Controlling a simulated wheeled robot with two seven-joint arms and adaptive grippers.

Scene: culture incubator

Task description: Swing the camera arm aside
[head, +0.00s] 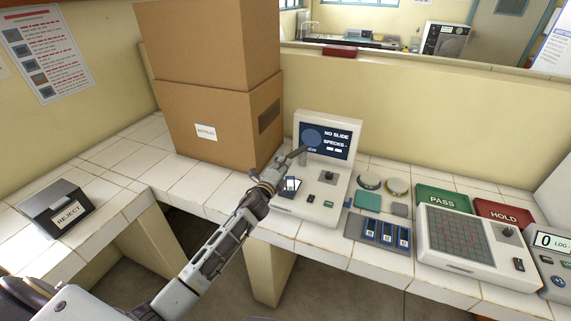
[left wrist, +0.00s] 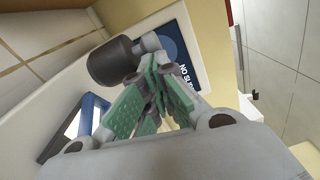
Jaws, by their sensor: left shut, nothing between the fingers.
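The camera arm shows in the left wrist view as a dark grey cylinder (left wrist: 113,62) on a pale bar, just beyond my fingertips. In the head view the camera arm (head: 303,155) is a small grey piece in front of the screen, partly hidden by my gripper. It belongs to a white device (head: 322,207) whose dark screen (head: 335,141) reads "NO SLIDE". My left gripper (head: 276,170) is at the device's left side, by the camera arm. Its green-padded fingers (left wrist: 152,92) are shut and empty. I cannot tell whether they touch the cylinder. My right gripper is not in view.
Two stacked cardboard boxes (head: 190,118) stand close left of the device. Right of it are a slide rack (head: 378,234), round dishes (head: 369,181), green PASS (head: 440,199) and red HOLD (head: 500,212) trays and a gridded device (head: 445,263). A REJECT box (head: 57,207) is far left.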

